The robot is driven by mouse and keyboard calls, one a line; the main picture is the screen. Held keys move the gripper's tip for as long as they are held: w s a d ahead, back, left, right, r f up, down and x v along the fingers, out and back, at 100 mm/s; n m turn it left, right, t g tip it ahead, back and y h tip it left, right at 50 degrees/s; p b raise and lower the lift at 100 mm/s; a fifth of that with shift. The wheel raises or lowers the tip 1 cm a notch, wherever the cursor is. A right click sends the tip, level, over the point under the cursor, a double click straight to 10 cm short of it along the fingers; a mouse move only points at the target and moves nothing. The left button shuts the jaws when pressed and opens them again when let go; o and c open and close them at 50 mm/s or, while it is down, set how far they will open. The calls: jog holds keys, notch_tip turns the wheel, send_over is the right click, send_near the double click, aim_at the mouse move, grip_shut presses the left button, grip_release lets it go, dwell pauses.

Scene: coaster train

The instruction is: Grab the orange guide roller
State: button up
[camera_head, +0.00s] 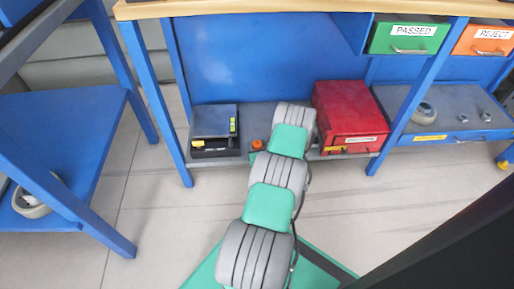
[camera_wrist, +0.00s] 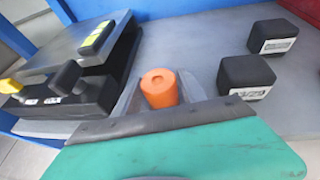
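The orange guide roller (camera_wrist: 160,88) stands upright on the grey lower shelf in the wrist view, with a small hole in its top. It also shows in the head view (camera_head: 257,144), just left of my arm. My gripper (camera_wrist: 160,97) is low at the roller, its green body with a dark edge filling the bottom of the wrist view. Grey finger-like parts show on both sides of the roller. The dark edge hides their lower parts and the roller's base, so contact is unclear. In the head view my arm hides most of the gripper.
A black-and-grey device (camera_wrist: 75,70) with yellow parts stands left of the roller. Two black labelled blocks (camera_wrist: 246,76) (camera_wrist: 283,38) stand to the right. A red box (camera_head: 350,115) is farther right on the shelf (camera_head: 180,140). Blue bench legs (camera_head: 160,110) flank the space.

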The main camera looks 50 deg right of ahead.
grip_shut()
dwell(0.3)
